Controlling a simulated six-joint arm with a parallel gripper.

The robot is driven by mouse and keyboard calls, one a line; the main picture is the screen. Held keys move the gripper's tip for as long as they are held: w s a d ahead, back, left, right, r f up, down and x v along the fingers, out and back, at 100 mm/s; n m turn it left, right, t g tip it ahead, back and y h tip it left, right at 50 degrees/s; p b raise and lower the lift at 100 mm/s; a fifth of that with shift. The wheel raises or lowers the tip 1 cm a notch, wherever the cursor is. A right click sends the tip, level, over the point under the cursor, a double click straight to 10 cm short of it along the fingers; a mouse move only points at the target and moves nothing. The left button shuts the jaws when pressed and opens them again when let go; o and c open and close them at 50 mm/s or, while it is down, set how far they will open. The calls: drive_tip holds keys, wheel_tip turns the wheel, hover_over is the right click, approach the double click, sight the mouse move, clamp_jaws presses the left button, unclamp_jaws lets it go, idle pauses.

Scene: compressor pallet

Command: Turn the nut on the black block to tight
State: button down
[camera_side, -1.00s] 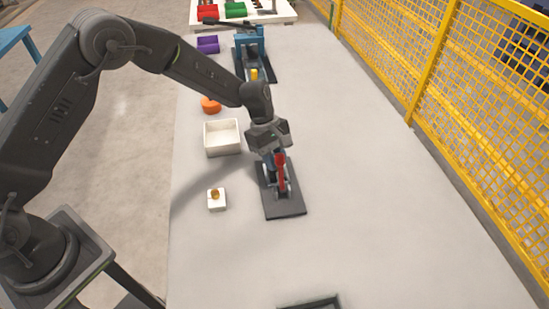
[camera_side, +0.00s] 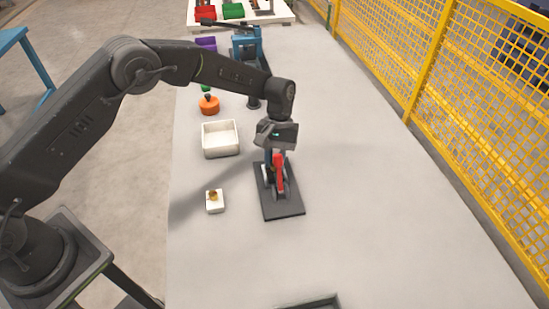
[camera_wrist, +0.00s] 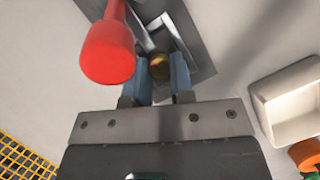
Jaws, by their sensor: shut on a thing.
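My gripper (camera_wrist: 161,80) points down over a dark base plate (camera_side: 283,210) that carries a clamp with a red handle (camera_side: 279,170). In the wrist view its two blue-grey fingers are shut on a small brass-coloured nut (camera_wrist: 159,66). The red handle (camera_wrist: 108,50) rises close beside the left finger. The nut's seat and any black block under it are mostly hidden by the fingers and the clamp. In the side view the fingertips are hidden behind the handle.
A white block with a brass piece on top (camera_side: 214,197) stands left of the plate. An open white box (camera_side: 220,139) and an orange knob-topped part (camera_side: 209,105) lie farther back. A yellow fence (camera_side: 440,60) runs along the right. The table's right side is clear.

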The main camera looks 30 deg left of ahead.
drive_tip(key=m+y, duration=0.1)
drive_tip(key=m, duration=0.2)
drive_tip(key=m+y, duration=0.1)
drive_tip(key=m, duration=0.2)
drive_tip(key=shift+d, duration=0.2)
drive_tip(key=shift+m+y, duration=0.3)
drive_tip(key=shift+m, duration=0.1)
idle(0.4)
drive_tip(key=c, duration=1)
unclamp_jaws()
drive_tip(key=shift+v, duration=5.95)
